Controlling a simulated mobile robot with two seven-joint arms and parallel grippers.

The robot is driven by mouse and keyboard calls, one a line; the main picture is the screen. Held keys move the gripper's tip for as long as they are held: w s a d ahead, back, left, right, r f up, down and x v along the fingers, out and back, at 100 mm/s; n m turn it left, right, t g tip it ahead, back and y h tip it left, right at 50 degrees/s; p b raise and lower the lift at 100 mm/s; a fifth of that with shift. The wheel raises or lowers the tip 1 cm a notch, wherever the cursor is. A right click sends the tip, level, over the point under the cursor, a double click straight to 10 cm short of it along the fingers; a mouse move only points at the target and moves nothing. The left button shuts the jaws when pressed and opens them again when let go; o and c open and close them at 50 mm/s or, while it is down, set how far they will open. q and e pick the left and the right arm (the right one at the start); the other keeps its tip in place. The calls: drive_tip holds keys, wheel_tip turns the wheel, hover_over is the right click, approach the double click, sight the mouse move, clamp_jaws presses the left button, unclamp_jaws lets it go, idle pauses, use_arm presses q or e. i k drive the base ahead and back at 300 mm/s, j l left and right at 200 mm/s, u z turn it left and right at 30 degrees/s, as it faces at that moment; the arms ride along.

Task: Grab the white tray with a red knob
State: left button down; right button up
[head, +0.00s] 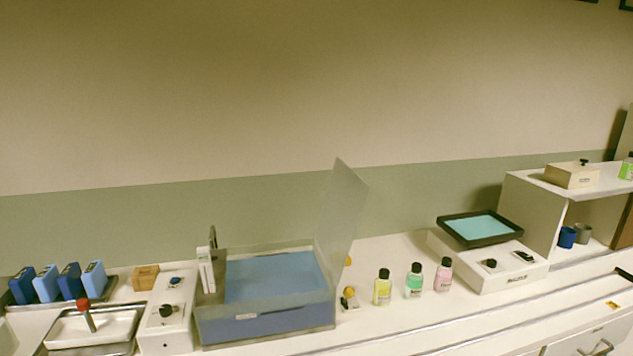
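The white tray (117,324) sits at the lower left of the head view, on the counter and partly cut off by the bottom edge. A red knob (83,304) on a grey stem stands up from it, a little left of its middle. The tray appears to rest in a grey metal surround. Neither of my grippers is in view.
Several blue boxes (69,282) stand behind the tray. A small wooden box (145,278) and a white unit with a black knob (165,312) are right of it. Further right are a blue basin (270,325), three bottles (414,281), a teal-topped device (480,227) and a shelf (530,209).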

sight(87, 330)
drive_tip(key=u, duration=1.35)
drive_tip(key=i+j, duration=0.15)
drive_tip(key=j, duration=0.3)
drive_tip(key=i+j+z, duration=0.15)
drive_tip(key=j, duration=0.25)
drive_tip(key=i+j, duration=0.1)
drive_tip(key=j, duration=0.35)
drive_tip(key=i+j+z, duration=0.1)
drive_tip(key=j, duration=0.35)
